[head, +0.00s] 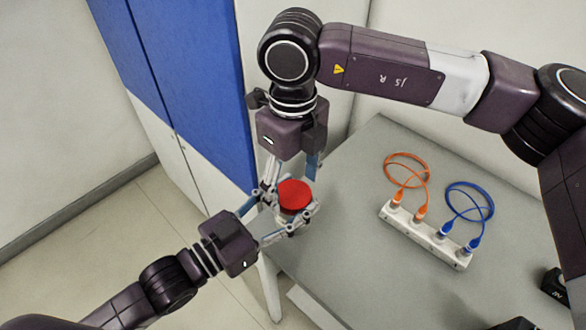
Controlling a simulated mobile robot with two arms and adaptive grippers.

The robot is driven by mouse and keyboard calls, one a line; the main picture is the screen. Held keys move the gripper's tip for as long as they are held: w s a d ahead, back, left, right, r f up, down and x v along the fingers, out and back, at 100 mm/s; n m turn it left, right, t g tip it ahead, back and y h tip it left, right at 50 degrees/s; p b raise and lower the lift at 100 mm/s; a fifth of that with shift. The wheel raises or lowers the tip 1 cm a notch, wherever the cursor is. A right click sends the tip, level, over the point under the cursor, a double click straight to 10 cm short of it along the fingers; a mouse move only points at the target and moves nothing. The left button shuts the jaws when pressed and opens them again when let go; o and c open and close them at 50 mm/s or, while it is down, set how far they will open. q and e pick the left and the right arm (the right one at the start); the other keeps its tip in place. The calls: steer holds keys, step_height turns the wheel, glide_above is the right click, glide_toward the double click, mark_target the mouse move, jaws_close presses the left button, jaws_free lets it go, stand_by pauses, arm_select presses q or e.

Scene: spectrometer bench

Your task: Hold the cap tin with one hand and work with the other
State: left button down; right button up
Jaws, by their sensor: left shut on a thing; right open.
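The cap tin (294,195), seen from above as a round red top, is near the left edge of the grey bench. My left gripper (290,214) comes in from the lower left and is shut on the tin, with its fingers around the sides. My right gripper (291,170) points down from above, just behind the tin, and is open. One of its fingers is left of the tin and the other is above its right side. The tin's lower body is mostly hidden by the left fingers.
On the bench (345,230), a white strip (426,234) holds the plugs of an orange cable (408,170) and a blue cable (470,202). A small black object (555,283) is at the right. Blue and white cabinets (200,70) stand at the left. Bare bench lies between tin and strip.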

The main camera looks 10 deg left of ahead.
arm_select(q)
steer(key=shift+r, duration=0.1)
arm_select(e)
steer(key=shift+f, duration=0.45)
steer(key=shift+c, duration=0.2)
steer(key=c, duration=1.2)
steer(key=shift+n, duration=1.7)
steer(key=o, duration=1.3)
